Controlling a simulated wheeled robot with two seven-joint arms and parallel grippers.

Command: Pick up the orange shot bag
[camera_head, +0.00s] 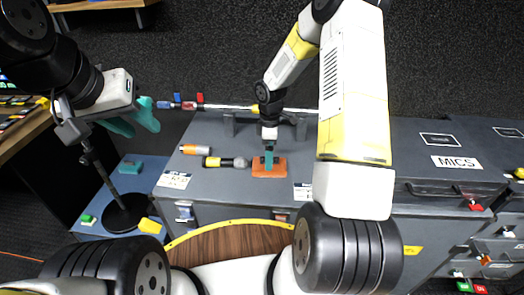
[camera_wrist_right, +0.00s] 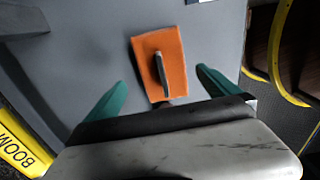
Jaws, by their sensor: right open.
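The orange shot bag (camera_head: 280,170) lies flat on the grey case top (camera_head: 225,135), near its front edge. In the right wrist view the bag (camera_wrist_right: 177,58) shows a dark handle strap (camera_wrist_right: 161,68) along its middle. My right gripper (camera_head: 269,162) is right over the bag, pointing down. Its teal fingers (camera_wrist_right: 158,92) are apart, one on each side of the near end of the bag, with nothing held. My left gripper (camera_head: 144,130) is at the left beside the black stand, its teal fingers apart and empty.
An orange-and-grey cylinder (camera_head: 202,150) and a yellow-and-black one (camera_head: 226,162) lie left of the bag. A silver pole (camera_head: 228,107) lies behind. A black stand (camera_head: 122,212) rises at the left. A MICS case (camera_head: 455,162) is at the right.

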